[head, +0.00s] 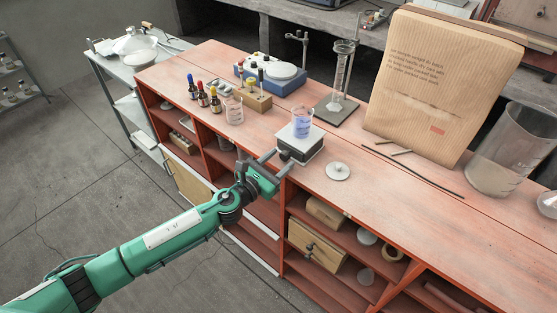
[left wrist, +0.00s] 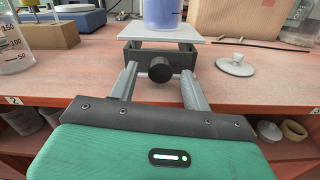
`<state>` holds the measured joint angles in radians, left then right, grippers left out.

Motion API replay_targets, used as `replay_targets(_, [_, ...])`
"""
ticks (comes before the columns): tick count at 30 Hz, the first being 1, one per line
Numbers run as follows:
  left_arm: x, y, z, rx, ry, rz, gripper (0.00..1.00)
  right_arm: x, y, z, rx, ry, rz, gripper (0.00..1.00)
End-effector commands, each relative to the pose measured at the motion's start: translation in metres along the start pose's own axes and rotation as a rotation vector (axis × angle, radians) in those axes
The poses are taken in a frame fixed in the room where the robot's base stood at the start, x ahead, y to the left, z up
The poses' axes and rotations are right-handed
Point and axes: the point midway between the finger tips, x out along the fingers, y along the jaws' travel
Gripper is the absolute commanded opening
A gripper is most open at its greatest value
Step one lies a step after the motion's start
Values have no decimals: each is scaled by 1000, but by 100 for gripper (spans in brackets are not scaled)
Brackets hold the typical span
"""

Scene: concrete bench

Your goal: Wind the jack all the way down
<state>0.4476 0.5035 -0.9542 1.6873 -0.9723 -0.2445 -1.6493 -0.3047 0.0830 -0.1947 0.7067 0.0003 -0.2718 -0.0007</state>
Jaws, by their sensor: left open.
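The jack (head: 303,148) is a small lab jack on the bench, with a pale top plate (left wrist: 162,40) above a dark frame. A beaker of blue liquid (head: 302,123) stands on the plate; its lower part shows in the left wrist view (left wrist: 162,12). The round black knob (left wrist: 160,69) is on the side of the jack facing me. My left gripper (head: 281,161) is open, its fingers at the left and right of the knob in the left wrist view. A gap shows between each finger and the knob. My right gripper is not in view.
A white lidded disc (head: 338,171) lies right of the jack. A clear beaker (head: 234,110), a wooden block (head: 256,103) and dropper bottles (head: 202,96) stand left. A stand with a cylinder (head: 336,112) is behind. A thin dark rod (head: 412,171) lies right.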

Motion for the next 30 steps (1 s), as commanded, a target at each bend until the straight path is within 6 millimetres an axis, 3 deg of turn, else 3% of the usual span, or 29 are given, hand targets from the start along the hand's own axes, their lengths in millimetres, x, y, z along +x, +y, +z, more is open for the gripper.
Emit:
replay_targets(9, [3, 0, 0, -1, 1, 0, 49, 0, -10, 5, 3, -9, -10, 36])
replay_targets(16, [2, 0, 0, -1, 1, 0, 4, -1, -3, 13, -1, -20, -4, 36])
replay_targets(20, [2, 0, 0, -17, 1, 0, 4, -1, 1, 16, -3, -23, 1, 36])
replay_targets(30, [2, 0, 0, -339, 1, 1, 4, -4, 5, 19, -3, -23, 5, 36])
